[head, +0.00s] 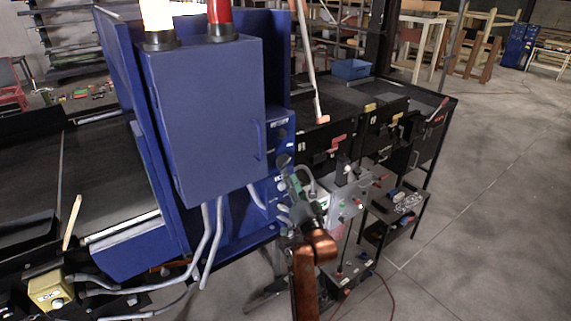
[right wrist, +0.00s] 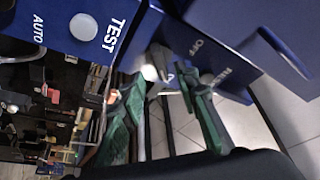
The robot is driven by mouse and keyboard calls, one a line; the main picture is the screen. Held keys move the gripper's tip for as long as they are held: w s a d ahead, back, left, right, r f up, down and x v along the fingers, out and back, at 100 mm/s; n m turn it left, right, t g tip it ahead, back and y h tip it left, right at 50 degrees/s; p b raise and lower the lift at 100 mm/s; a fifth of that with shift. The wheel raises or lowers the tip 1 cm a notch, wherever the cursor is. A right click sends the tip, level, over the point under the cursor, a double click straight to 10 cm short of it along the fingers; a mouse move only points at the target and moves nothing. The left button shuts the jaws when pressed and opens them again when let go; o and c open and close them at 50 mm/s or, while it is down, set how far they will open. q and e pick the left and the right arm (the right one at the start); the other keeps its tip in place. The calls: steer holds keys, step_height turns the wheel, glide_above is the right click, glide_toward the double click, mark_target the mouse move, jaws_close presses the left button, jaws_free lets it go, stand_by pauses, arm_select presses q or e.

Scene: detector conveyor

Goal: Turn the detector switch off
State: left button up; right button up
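The detector is a tall blue housing with a blue cabinet (head: 205,120) on its front in the head view. A narrow blue panel (head: 278,128) with dark round controls is to the cabinet's right. My right gripper (head: 288,176) is in front of the panel's lower part and hides some of it. In the right wrist view its two green fingers (right wrist: 160,98) stand apart with a gap between them. My left gripper is not in view.
Another round control (right wrist: 83,27) is beside TEST and AUTO lettering. Grey hoses (head: 208,245) hang below the cabinet. A grey control box (head: 345,200) stands just right of my right arm. A dark conveyor (head: 100,165) runs left; open floor (head: 480,200) is at right.

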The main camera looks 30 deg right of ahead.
mark_target(285, 166)
steer(key=p+x, duration=0.1)
steer(key=x, duration=0.3)
steer(key=shift+w+r, duration=0.1)
steer(key=shift+w, duration=0.1)
steer(key=shift+w+d+r, duration=0.1)
steer(key=shift+w+d, duration=0.1)
steer(key=shift+w, duration=0.5)
steer(key=shift+c, duration=0.3)
jaws_close()
